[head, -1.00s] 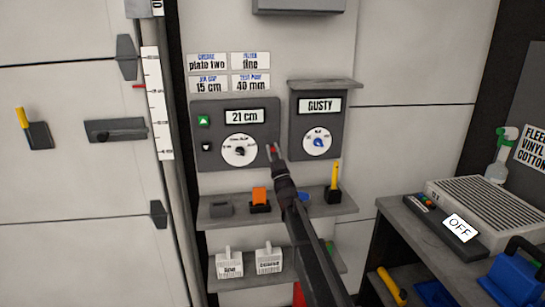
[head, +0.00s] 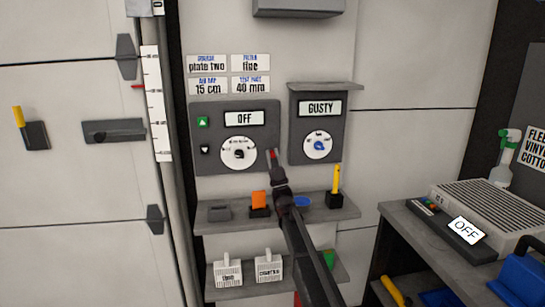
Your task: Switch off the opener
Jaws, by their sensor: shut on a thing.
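The opener panel (head: 262,108) is a dark grey box on the wall in the head view. Its display (head: 244,118) reads OFF. Below the display is a white dial (head: 239,153) with a black knob. A green up button (head: 203,122) and a black down button (head: 204,149) sit at its left edge. My gripper (head: 272,155) is at the panel's lower right, right of the dial. Its jaws are shut on a small red part (head: 271,155), apparently the panel's red button. The fingers partly hide it.
A second panel (head: 298,130) reading GUSTY is to the right. A bench (head: 392,214) at right carries a grey unit marked OFF (head: 468,231).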

